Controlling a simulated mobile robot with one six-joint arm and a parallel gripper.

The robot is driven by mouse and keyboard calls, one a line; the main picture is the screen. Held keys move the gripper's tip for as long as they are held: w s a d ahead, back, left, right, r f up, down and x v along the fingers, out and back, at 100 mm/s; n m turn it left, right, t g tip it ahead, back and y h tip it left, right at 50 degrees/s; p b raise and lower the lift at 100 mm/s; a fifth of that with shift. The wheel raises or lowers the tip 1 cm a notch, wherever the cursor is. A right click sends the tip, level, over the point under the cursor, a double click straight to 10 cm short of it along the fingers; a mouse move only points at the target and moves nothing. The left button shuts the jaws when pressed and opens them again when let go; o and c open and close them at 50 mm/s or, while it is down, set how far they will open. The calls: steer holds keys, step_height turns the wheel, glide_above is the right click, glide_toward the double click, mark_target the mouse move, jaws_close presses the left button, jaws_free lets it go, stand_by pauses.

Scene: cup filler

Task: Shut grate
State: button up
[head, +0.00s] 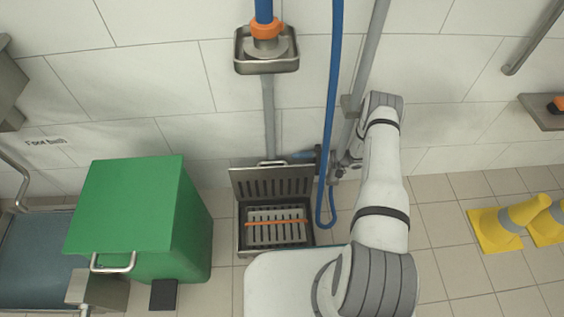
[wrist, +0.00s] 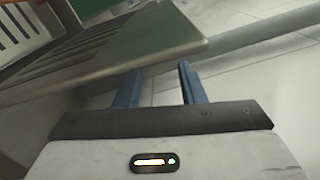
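The grate (head: 243,183) is a dark slotted metal plate with a small handle on its top edge. It stands raised at the back of the floor drain box (head: 242,238), so the box is open.
A slotted basket (head: 277,240) with an orange strip sits in the box. A green bin (head: 130,215) stands to the left. A blue hose (head: 332,120) hangs beside my gripper.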

mark_target(282, 163)
steer(key=a+b, duration=0.1)
steer(key=a, duration=0.5)
steer(key=shift+a, duration=0.3)
steer(key=shift+r, duration=0.1)
jaws_close()
steer(key=shift+s, duration=0.1)
